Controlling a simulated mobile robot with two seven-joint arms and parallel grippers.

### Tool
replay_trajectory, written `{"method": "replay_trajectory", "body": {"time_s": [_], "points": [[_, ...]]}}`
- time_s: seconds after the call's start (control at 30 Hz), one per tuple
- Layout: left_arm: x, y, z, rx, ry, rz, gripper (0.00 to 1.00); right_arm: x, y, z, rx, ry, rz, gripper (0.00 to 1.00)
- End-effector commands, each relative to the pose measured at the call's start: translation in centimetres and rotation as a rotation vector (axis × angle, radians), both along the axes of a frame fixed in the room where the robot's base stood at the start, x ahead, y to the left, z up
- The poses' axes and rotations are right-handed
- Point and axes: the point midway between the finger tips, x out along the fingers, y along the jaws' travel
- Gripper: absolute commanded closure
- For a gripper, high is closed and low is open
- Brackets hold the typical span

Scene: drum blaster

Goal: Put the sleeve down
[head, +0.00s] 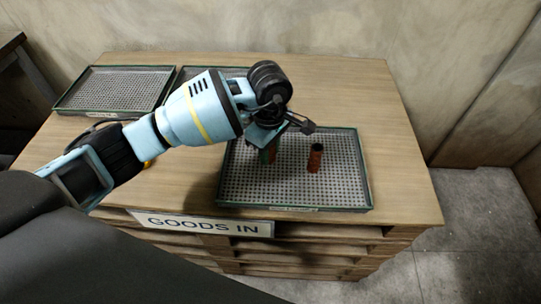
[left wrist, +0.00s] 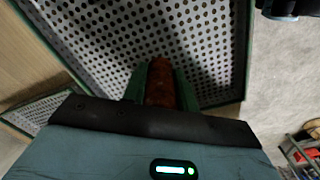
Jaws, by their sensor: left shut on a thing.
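My left gripper (head: 268,154) points down over the front perforated tray (head: 345,196), in its left half. Its green fingers are shut on a rusty brown sleeve, which shows between them in the left wrist view (left wrist: 160,82). In the head view the arm and fingers hide most of this held sleeve. I cannot tell whether its lower end touches the tray. A second rusty sleeve (head: 314,160) with a dark top stands upright in the same tray, right of the gripper and apart from it. My right gripper is not in view.
The wooden bench (head: 400,170) carries another perforated tray (head: 112,112) at back left and one partly hidden behind my arm. A GOODS IN sign (head: 203,224) is on the front edge. A yellow item (head: 148,163) shows partly below my arm.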

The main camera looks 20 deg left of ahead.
Motion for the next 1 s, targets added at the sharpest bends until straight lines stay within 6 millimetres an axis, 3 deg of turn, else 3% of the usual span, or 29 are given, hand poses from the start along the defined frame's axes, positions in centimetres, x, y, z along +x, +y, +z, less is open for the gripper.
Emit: {"method": "replay_trajectory", "body": {"time_s": [0.23, 0.5, 0.9, 0.93, 1.0], "points": [[0.7, -0.1, 0.0, -0.001, -0.002, 0.001, 1.0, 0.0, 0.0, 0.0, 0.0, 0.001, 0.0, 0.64], [0.6, 0.0, -3.4, 0.0, 0.0, 0.001, 1.0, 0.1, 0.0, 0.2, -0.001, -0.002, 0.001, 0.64], [0.6, 0.0, -3.9, 0.0, -0.001, 0.0, 1.0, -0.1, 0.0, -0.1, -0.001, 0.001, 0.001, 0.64], [0.6, 0.0, -3.9, 0.0, 0.0, 0.0, 0.68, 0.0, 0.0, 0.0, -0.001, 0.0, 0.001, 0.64], [0.6, 0.0, -3.9, 0.0, 0.0, 0.0, 0.59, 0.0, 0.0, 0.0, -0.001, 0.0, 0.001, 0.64]]}}
